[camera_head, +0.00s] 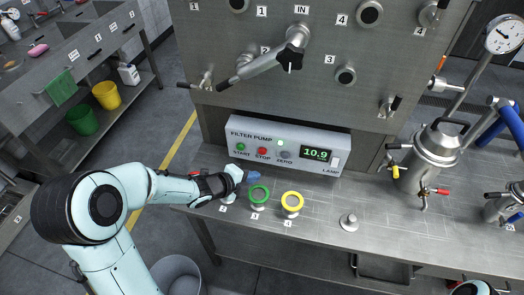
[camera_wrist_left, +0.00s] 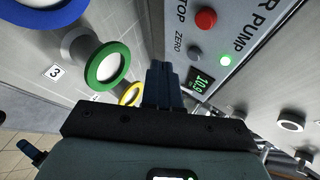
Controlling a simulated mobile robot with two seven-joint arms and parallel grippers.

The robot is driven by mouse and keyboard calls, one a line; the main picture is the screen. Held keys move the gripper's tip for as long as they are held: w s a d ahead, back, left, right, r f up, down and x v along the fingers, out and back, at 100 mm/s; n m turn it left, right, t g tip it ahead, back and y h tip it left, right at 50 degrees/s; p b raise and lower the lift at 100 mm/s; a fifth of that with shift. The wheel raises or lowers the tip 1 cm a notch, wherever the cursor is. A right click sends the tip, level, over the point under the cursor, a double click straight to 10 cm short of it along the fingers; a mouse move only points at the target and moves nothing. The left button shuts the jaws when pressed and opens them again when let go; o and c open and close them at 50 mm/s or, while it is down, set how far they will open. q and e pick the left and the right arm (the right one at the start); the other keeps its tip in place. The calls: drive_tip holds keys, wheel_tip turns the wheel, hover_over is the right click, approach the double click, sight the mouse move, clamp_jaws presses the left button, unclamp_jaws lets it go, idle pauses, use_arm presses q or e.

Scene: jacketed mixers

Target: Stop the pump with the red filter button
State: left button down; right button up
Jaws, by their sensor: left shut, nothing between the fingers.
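The filter pump box (camera_head: 275,164) stands on the bench at the foot of the steel panel. Its red STOP button (camera_head: 263,151) sits between the green START button (camera_head: 240,146) and the grey ZERO button (camera_head: 285,155). The red button also shows at the top of the left wrist view (camera_wrist_left: 205,20). The display (camera_head: 316,153) reads about 10.9, and a small green lamp (camera_head: 281,143) is lit. My left gripper (camera_head: 253,177) is shut and empty, just in front of the box and below the red button, apart from it. My right gripper is out of view.
A green-ringed fitting (camera_head: 258,194) and a yellow-ringed fitting (camera_head: 292,201) stand close by my left gripper on the bench. A blue ring (camera_wrist_left: 45,5) shows in the left wrist view. A steel vessel (camera_head: 427,160) stands at right. The bench between is mostly clear.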

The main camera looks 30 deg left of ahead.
sight(262, 151)
use_arm(q)
drive_tip(key=w+a+p, duration=0.1)
drive_tip(key=w+p, duration=0.1)
drive_tip(key=w, duration=0.4)
drive_tip(key=shift+a, duration=0.2)
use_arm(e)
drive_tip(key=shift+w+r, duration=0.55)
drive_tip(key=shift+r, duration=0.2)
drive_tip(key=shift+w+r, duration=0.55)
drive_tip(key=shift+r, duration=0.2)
use_arm(q)
drive_tip(key=shift+w, duration=0.15)
drive_tip(key=shift+w+a, duration=0.15)
drive_tip(key=shift+w, duration=0.2)
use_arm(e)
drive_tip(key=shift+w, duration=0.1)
